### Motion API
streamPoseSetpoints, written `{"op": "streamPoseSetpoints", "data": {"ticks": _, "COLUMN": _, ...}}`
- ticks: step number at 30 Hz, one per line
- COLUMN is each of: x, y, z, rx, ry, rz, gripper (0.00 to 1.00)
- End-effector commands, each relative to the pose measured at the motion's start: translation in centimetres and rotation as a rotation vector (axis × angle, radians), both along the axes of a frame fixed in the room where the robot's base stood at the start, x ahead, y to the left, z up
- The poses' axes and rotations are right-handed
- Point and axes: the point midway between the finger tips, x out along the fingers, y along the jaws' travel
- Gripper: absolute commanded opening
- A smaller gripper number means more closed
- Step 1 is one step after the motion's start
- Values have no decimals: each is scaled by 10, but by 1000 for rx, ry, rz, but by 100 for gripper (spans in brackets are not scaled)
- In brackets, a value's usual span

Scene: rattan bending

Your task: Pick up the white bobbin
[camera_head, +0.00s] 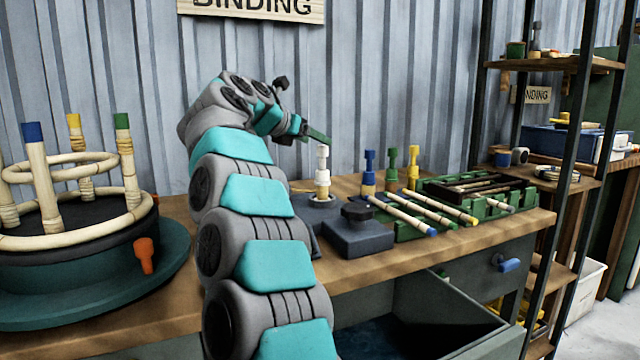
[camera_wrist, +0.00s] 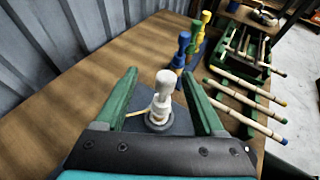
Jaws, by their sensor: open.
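The white bobbin (camera_head: 322,160) stands upright on a dark grey base (camera_head: 326,208) on the workbench. In the wrist view the white bobbin (camera_wrist: 165,88) stands between the two green fingers of my gripper (camera_wrist: 162,90), with space on both sides. My gripper (camera_head: 316,138) is open and empty, at the height of the bobbin's top in the head view. The bobbin's lower part has a tan band of wound strand, with a loose end reaching left.
Blue (camera_head: 369,165), green (camera_head: 391,165) and yellow (camera_head: 413,165) bobbins stand to the right. A dark block with a knob (camera_head: 356,235) is in front. Rattan sticks lie on a green rack (camera_head: 460,215). A round rattan frame (camera_head: 75,235) is at left, and a drawer (camera_head: 400,320) hangs open.

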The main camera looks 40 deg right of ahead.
Motion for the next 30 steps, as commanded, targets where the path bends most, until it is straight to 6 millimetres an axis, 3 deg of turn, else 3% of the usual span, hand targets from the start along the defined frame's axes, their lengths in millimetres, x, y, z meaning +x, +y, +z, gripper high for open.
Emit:
{"op": "streamPoseSetpoints", "data": {"ticks": 14, "x": 4, "y": -39, "z": -30, "rx": 2, "ry": 1, "rz": -1, "gripper": 71}}
{"op": "streamPoseSetpoints", "data": {"ticks": 19, "x": 8, "y": -55, "z": -32, "rx": -1, "ry": -1, "rz": -1, "gripper": 71}}
{"op": "streamPoseSetpoints", "data": {"ticks": 30, "x": 9, "y": -60, "z": -36, "rx": -2, "ry": 1, "rz": 1, "gripper": 68}}
